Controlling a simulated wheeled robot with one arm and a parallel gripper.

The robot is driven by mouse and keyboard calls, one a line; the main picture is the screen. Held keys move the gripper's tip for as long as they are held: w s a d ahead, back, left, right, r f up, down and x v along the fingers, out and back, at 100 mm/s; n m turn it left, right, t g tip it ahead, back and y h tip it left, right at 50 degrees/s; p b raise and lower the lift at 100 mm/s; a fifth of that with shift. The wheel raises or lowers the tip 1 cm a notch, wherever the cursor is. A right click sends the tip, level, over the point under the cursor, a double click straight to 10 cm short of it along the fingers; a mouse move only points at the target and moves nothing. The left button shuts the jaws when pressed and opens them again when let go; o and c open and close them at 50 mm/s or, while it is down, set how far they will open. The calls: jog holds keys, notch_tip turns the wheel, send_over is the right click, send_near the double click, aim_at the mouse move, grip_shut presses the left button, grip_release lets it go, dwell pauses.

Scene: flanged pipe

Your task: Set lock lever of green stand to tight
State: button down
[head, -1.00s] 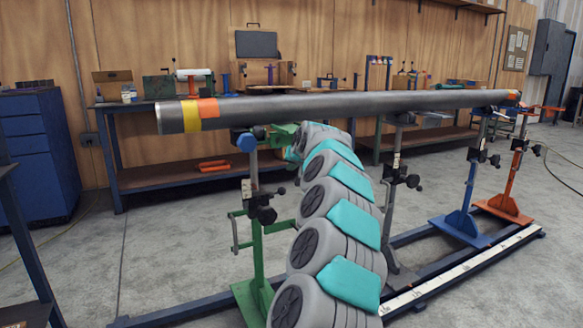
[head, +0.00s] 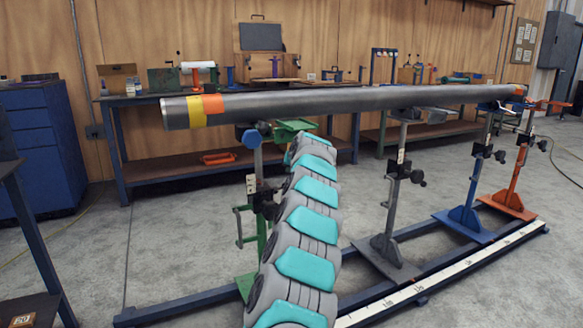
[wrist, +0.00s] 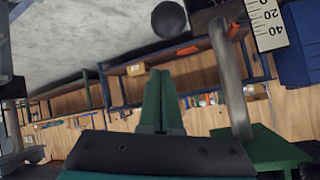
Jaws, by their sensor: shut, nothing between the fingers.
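The green stand (head: 262,236) stands at the left, under the near end of the pipe (head: 330,101); my arm covers its right side. In the wrist view, which is upside down, the scale (wrist: 266,25) shows at the top right. My green gripper (wrist: 160,73) is shut and empty. A grey bar (wrist: 232,85) stands to its right, apart from the fingers, and a dark round knob (wrist: 168,19) lies beyond the tips. I cannot tell which part is the lock lever or its setting.
A grey stand (head: 393,200), a blue stand (head: 470,195) and an orange stand (head: 514,180) support the pipe farther right. A rail with a white scale (head: 450,275) runs along the floor. Workbenches (head: 170,168) line the wall.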

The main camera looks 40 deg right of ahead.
jog(key=shift+s+a+f, duration=0.9)
jog(key=shift+s+a, duration=0.25)
jog(key=shift+a, duration=0.05)
jog(key=shift+s+f+b, duration=0.1)
jog(key=shift+f+b, duration=0.1)
jog(key=shift+b, duration=0.15)
jog(key=shift+s+a+f+t+b, duration=0.1)
jog(key=shift+s+f+t+b, duration=0.15)
jog(key=shift+b, duration=0.25)
